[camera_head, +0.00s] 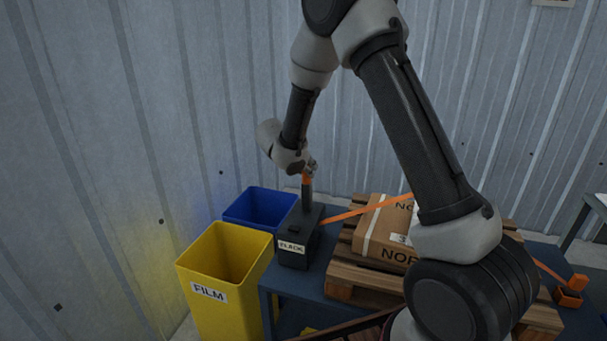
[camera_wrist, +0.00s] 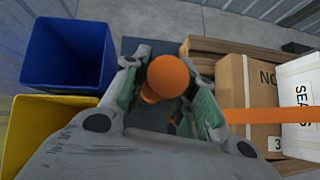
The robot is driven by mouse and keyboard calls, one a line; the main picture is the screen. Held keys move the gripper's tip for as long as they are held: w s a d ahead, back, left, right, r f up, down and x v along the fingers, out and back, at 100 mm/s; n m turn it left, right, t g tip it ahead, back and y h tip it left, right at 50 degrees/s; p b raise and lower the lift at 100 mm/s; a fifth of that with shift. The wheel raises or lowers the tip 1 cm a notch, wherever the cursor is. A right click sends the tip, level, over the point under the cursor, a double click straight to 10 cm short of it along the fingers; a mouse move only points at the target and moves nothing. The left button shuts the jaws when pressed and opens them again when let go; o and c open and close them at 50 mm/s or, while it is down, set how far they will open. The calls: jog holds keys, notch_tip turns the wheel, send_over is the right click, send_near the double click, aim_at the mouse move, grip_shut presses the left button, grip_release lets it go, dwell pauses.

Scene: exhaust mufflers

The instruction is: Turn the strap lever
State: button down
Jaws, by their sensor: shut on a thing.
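The strap lever (camera_head: 307,190) stands roughly upright on a dark box (camera_head: 293,256) with a white label, at the left end of the blue table. Its orange grip shows just under my gripper (camera_head: 307,172). In the wrist view the round orange end of the lever (camera_wrist: 169,76) sits between the two fingers of my gripper, which is shut on it. The fingers hide part of the lever and the box. An orange strap (camera_head: 362,209) runs from the box up to the right, over a cardboard carton (camera_head: 374,236); it also shows in the wrist view (camera_wrist: 262,115).
The carton lies on a wooden pallet (camera_head: 350,274) on the blue table (camera_head: 285,280). A yellow bin (camera_head: 213,263) marked FILM and a blue bin (camera_head: 243,208) stand to the left. A corrugated metal wall (camera_head: 150,110) closes off the back. An orange fitting (camera_head: 569,296) sits at the right.

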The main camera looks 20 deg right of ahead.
jog(key=shift+w+d+g+y, duration=0.3)
jog(key=shift+w+d+g, duration=0.1)
jog(key=shift+w, duration=0.1)
jog(key=c, duration=1.1)
grip_release()
jog(key=shift+c, duration=0.2)
jog(key=v, duration=1.2)
